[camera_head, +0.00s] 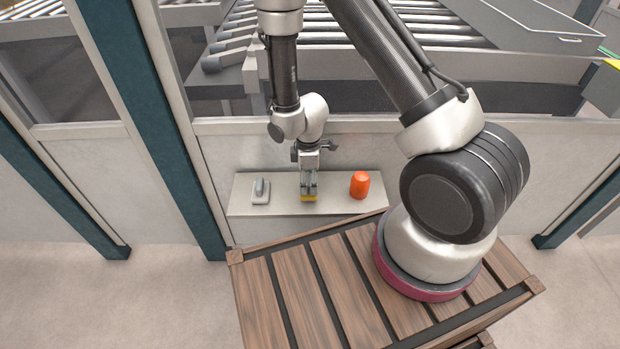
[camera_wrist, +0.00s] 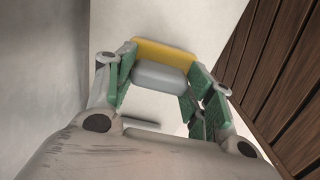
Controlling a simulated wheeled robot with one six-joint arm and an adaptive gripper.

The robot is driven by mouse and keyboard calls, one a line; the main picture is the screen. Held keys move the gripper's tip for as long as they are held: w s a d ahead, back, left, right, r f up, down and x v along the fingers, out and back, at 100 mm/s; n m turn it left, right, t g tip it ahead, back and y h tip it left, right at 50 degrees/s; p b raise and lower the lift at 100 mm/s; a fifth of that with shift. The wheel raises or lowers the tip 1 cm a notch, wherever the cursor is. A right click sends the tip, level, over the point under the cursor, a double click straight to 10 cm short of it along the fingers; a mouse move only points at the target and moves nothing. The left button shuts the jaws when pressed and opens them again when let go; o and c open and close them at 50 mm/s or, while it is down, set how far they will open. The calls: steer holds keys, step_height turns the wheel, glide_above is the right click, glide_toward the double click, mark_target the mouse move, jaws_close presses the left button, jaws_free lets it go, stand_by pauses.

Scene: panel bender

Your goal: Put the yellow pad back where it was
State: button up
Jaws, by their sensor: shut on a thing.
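The yellow pad (camera_head: 308,198) is at my gripper (camera_head: 309,183), over the middle of the pale shelf (camera_head: 275,206). In the wrist view the yellow pad (camera_wrist: 165,54) has a grey block-like grip (camera_wrist: 158,76) on it. The green-padded fingers of my gripper (camera_wrist: 155,85) are shut on this grip from both sides. The pad is at or just above the shelf surface; I cannot tell whether it touches.
A grey handled block (camera_head: 261,191) stands on the shelf's left part. An orange-red rounded object (camera_head: 359,184) stands to the right. A wall panel (camera_head: 400,150) rises behind the shelf. A slatted wooden platform (camera_head: 330,285) lies in front.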

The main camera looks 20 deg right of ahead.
steer(key=shift+f, duration=0.55)
steer(key=o, duration=1)
steer(key=shift+r, duration=0.1)
step_height(320, 180, up, 12)
steer(key=s+d+r+m+g, duration=0.1)
steer(key=s+d+m+g, duration=0.1)
steer(key=s+m, duration=0.25)
steer(key=s+d+r+m+t, duration=0.2)
steer(key=s+d+r+m, duration=0.1)
steer(key=r, duration=0.7)
steer(key=s+d+r+m+t, duration=0.2)
steer(key=s+d+r, duration=0.3)
steer(key=r, duration=0.6)
steer(key=s+d+r+m+t, duration=0.2)
steer(key=s+d+r+m, duration=0.3)
steer(key=r, duration=0.5)
steer(key=shift+s+r, duration=0.15)
steer(key=shift+s, duration=0.6)
